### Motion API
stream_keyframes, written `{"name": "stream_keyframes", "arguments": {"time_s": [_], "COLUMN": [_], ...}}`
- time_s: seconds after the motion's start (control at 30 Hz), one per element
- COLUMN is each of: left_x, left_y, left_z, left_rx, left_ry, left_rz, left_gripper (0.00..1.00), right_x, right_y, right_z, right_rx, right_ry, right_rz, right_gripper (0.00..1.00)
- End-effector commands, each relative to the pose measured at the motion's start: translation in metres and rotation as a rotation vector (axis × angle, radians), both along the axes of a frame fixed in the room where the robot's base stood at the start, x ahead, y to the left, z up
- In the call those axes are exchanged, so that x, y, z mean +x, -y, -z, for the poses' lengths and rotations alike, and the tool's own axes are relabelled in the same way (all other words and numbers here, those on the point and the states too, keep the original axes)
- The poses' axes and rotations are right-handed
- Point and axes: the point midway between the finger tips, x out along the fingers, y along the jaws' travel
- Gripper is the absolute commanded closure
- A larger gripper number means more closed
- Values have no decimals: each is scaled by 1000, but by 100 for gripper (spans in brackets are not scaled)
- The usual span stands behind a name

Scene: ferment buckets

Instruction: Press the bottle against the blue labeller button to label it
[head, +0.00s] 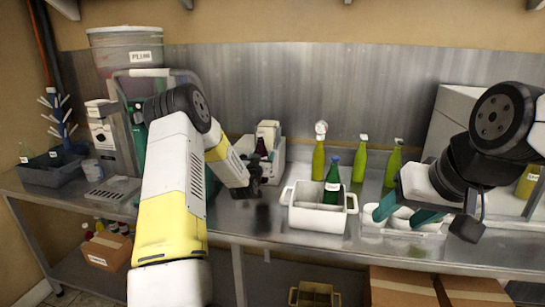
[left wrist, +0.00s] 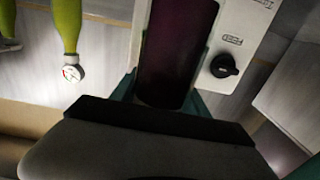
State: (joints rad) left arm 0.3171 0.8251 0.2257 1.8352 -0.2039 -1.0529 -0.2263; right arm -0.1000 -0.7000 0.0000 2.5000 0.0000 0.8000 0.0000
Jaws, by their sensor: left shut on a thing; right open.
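A dark wine-red bottle (left wrist: 178,50) is between the teal fingers of my left gripper (left wrist: 162,92) in the left wrist view. The gripper is shut on it. In the head view the dark bottle (head: 261,149) stands in front of a white machine (head: 270,130) on the counter, with my left gripper (head: 258,172) at it. The machine's panel with a black knob (left wrist: 224,66) is right beside the bottle; I cannot tell whether they touch. No blue button shows. My right gripper (head: 406,212) is open and empty over a white tray at the right.
A white bin (head: 318,219) holding a green bottle with a blue cap (head: 332,172) stands right of my left gripper. Several yellow-green bottles (head: 362,157) stand behind it. A grey bucket (head: 125,48) is at the back left. A white tray (head: 428,229) lies under my right gripper.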

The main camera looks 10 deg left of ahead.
Motion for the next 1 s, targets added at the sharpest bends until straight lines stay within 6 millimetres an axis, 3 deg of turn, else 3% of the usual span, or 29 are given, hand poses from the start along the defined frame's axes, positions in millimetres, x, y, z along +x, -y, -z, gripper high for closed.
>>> {"name": "stream_keyframes", "arguments": {"time_s": [0.6,1.0], "left_x": [-35,-39], "left_y": [-2,-2], "left_z": [-2,-2], "left_rx": [1,1], "left_ry": [5,4], "left_rz": [-1,-1], "left_gripper": [100,100], "right_x": [0,0], "right_y": [0,0], "right_z": [0,0], "right_rx": [0,0], "right_ry": [0,0], "right_rz": [0,0], "right_gripper": [45,45]}}
